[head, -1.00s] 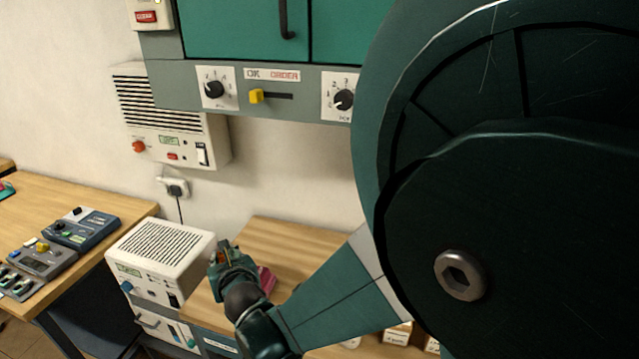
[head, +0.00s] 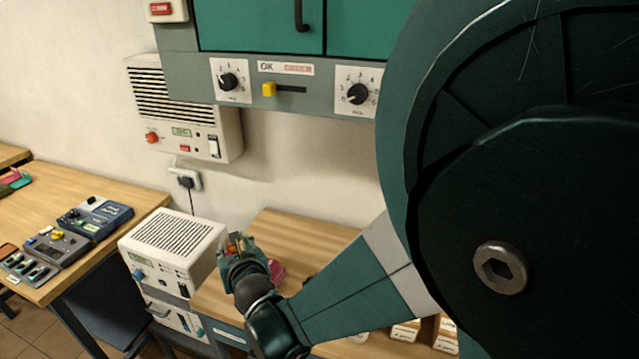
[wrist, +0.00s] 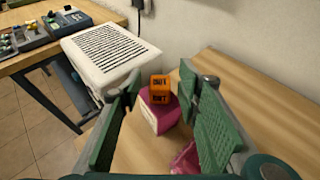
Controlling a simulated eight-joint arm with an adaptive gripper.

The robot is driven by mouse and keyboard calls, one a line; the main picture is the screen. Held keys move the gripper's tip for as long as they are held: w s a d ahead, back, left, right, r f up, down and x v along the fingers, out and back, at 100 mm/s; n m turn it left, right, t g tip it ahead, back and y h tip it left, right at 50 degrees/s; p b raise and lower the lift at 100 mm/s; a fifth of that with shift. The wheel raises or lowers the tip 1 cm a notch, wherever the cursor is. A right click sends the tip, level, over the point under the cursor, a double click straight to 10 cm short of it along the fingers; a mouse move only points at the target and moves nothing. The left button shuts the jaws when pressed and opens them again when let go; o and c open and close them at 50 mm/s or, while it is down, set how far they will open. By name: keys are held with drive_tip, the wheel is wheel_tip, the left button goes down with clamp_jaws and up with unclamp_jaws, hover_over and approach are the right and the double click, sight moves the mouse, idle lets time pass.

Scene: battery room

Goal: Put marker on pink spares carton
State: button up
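An orange block with dark lettering, which I take as the marker (wrist: 160,83), shows between my fingers in the wrist view. It appears to sit on top of the pink carton (wrist: 163,118), which has a pale label side; the contact is too small to be sure. My gripper (wrist: 155,100) is open, its green pads standing apart on either side of the block and carton. In the head view my gripper (head: 236,246) is over the wooden bench, with a bit of orange between its fingers. A pink patch (head: 277,271) shows beside it.
A white vented unit (head: 172,240) stands just left of my gripper. Another pink item (wrist: 186,158) lies nearer in the wrist view. Small cartons (head: 405,331) stand at the bench front. The bench right of the fingers (wrist: 245,95) is clear.

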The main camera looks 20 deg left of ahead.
drive_tip(key=p+v, duration=0.1)
drive_tip(key=v, duration=0.6)
drive_tip(key=shift+s+d+r, duration=0.1)
idle(0.7)
drive_tip(key=w+d+r+m+h, duration=0.25)
drive_tip(key=d+m, duration=0.45)
drive_tip(key=d, duration=0.5)
drive_tip(key=w+d+r+m+h, duration=0.2)
drive_tip(key=w+d+m, duration=0.2)
drive_tip(key=d+m, duration=0.5)
drive_tip(key=w+d+r+m+h, duration=0.25)
drive_tip(key=d+m, duration=0.25)
drive_tip(key=d, duration=0.9)
drive_tip(key=s+d+m+g+h, duration=0.1)
drive_tip(key=s+d+m, duration=0.4)
drive_tip(key=d+m, duration=0.3)
drive_tip(key=s+d+m, duration=0.6)
drive_tip(key=d+m, duration=0.2)
drive_tip(key=d, duration=0.3)
drive_tip(key=s+d+r+m+g+h, duration=0.1)
drive_tip(key=s+d+m, duration=0.4)
drive_tip(key=d+m, duration=0.3)
drive_tip(key=shift+s+d+g+h, duration=0.25)
drive_tip(key=shift+d+g+h, duration=0.05)
drive_tip(key=shift+d, duration=0.75)
